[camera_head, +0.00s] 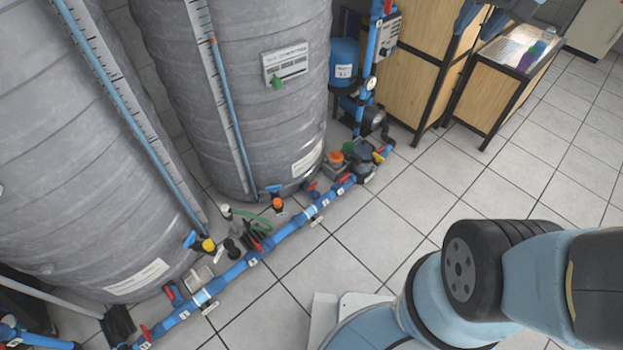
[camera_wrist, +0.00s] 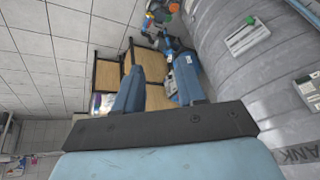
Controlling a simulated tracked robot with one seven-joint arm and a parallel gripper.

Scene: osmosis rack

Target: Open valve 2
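A blue pipe (camera_head: 285,228) runs along the floor in front of two grey tanks in the head view. It carries several red valve handles, among them one by the right tank's foot (camera_head: 312,186), one near the middle (camera_head: 257,242) and one at the lower left (camera_head: 169,292). Small white tags (camera_head: 252,262) mark the pipe; their numbers are too small to read surely, so I cannot tell which is valve 2. My gripper (camera_wrist: 158,70) is open and empty in the wrist view, its two blue fingers apart, touching nothing visible. I cannot make out the fingertips surely in the head view.
Two large ribbed grey tanks (camera_head: 265,110) stand behind the pipe. A pump and filter group with a blue vessel (camera_head: 344,62) stands at its far end. Wooden cabinets (camera_head: 425,85) stand at the back right. The tiled floor (camera_head: 430,190) right of the pipe is clear.

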